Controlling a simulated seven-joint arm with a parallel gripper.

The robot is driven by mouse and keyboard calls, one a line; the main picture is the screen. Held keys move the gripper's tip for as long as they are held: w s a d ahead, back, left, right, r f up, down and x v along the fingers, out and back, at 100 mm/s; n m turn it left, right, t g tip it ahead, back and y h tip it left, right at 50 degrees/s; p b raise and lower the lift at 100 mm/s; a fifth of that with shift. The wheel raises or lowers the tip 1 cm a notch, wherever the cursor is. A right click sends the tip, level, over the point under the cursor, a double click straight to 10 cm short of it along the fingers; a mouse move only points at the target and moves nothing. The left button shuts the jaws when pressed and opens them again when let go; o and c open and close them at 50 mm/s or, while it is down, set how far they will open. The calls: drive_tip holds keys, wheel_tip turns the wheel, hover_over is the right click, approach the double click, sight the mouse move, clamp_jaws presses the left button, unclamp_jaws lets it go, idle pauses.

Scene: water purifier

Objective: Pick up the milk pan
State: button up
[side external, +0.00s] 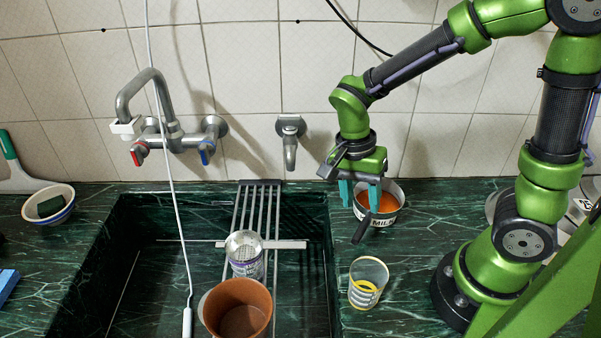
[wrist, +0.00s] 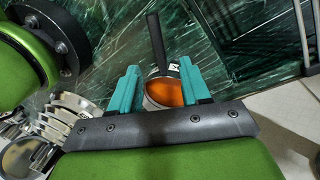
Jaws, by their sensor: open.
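The milk pan (side external: 390,216) stands on the green marble counter right of the sink. It is a round pan with an orange inside, a light wall lettered "MILK" and a dark handle that points toward the camera. My gripper (side external: 359,194) is open above the pan, its teal fingers in front of the rim. In the wrist view the pan (wrist: 165,92) shows between the two teal fingers of my gripper (wrist: 160,82), with its black handle (wrist: 156,40) pointing away. Part of the pan is hidden by the gripper body. I cannot tell whether a finger touches it.
A striped glass (side external: 367,282) stands on the counter in front of the pan. Stacked metal ware (wrist: 75,115) lies left in the wrist view.

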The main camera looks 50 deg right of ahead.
sight(363, 223)
drive_tip(key=f, duration=0.2)
drive_tip(key=s+f, duration=0.1)
drive_tip(key=f, duration=0.4)
drive_tip(key=shift+s+d+f, duration=0.2)
drive_tip(key=shift+s+f, duration=0.1)
drive_tip(key=shift+f, duration=0.05)
clamp_jaws()
